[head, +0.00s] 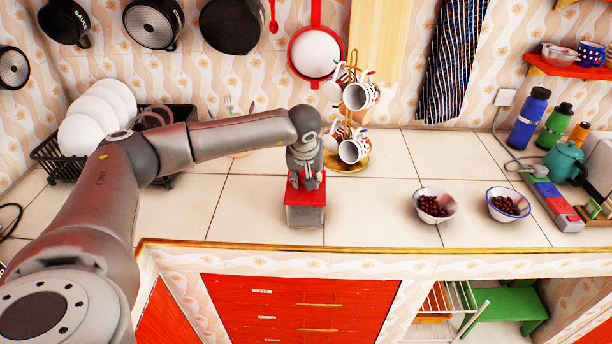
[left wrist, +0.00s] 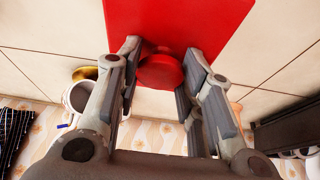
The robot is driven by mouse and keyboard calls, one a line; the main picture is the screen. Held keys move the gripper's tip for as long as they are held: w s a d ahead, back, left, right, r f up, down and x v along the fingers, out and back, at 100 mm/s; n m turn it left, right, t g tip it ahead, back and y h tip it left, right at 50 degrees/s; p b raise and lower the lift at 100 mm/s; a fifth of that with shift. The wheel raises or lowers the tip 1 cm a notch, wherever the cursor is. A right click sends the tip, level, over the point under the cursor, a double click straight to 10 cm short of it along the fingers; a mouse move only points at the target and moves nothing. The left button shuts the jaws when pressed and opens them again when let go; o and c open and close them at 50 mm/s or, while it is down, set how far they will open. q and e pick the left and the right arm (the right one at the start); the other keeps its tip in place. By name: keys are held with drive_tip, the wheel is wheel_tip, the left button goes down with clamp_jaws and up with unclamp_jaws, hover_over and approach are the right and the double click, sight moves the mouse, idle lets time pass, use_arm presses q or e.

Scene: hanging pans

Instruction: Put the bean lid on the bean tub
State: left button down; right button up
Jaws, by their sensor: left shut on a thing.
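The bean lid (head: 314,198) is a red square plate with a round red knob. My left gripper (head: 306,184) points down from above and is shut on the knob (left wrist: 160,70), which shows between the fingers in the left wrist view. The lid also fills the top of that view (left wrist: 185,18). The bean tub (head: 305,217) is a clear box standing on the counter right under the lid, its outline lined up with it. I cannot tell whether the lid rests on the rim or hovers just over it. The tub's inside is mostly hidden. My right gripper is not in view.
A mug stand (head: 355,158) with several mugs stands close behind the tub. Two bowls of beans (head: 434,206) (head: 508,205) are on the right. A dish rack (head: 45,157) with plates stands at the left. The tiled counter is clear between the tub and the bowls.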

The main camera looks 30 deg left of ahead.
use_arm(q)
drive_tip(key=c, duration=0.9)
unclamp_jaws()
drive_tip(key=w+a+r+p+v, duration=0.1)
drive_tip(key=p+v, duration=0.3)
drive_tip(key=v, duration=1.3)
drive_tip(key=shift+w+r, duration=0.2)
drive_tip(key=shift+w, duration=0.2)
